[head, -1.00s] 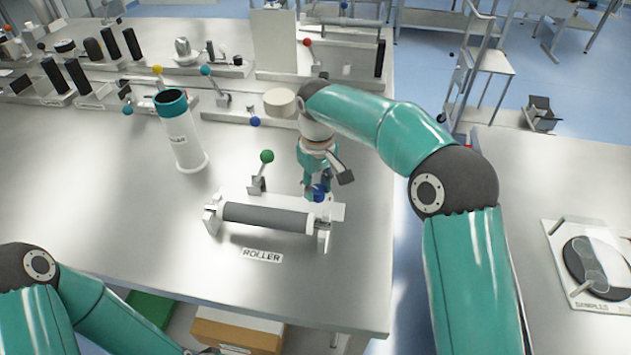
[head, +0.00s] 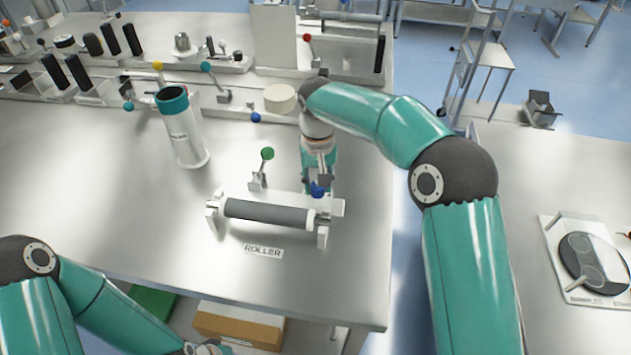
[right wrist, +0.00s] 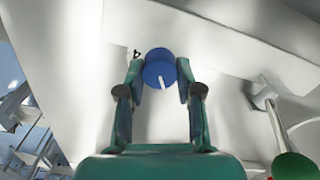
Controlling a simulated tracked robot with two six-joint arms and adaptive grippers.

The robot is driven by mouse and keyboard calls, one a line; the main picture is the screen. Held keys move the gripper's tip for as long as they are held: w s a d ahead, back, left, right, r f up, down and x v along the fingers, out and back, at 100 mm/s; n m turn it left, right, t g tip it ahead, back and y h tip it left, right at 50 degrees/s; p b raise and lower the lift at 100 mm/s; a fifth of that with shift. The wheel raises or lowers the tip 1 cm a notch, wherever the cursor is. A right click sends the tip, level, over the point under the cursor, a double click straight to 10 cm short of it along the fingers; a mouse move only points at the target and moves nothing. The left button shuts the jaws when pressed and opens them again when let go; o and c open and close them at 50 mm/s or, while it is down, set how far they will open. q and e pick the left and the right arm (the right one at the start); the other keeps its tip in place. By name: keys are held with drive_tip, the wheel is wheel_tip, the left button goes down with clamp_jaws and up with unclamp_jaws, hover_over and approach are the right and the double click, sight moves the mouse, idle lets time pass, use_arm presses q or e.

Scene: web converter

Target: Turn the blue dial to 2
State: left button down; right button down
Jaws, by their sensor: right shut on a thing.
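The blue dial (head: 317,189) sits at the right end of the roller unit, near the roller's end bracket. In the right wrist view the blue dial (right wrist: 160,68) has a white pointer line on its face. My right gripper (head: 316,184) comes down over the dial from behind. Its two fingers (right wrist: 160,75) are closed on either side of the dial. No number marks can be read around the dial. Only the tip of my left gripper (head: 205,348) shows at the bottom edge, and its jaws cannot be made out.
The grey roller (head: 266,214) lies in its white frame, with a ROLLER label (head: 263,250) in front. A green-knobbed lever (head: 267,154) stands behind it. A white canister with a teal rim (head: 183,130) stands to the left. The table's front left is clear.

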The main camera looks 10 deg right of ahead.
drive_tip(key=shift+w+r, duration=0.15)
drive_tip(key=c, duration=0.8)
unclamp_jaws()
drive_tip(key=shift+o, duration=0.2)
wheel_tip(320, 180, up, 12)
drive_tip(key=shift+f, duration=0.2)
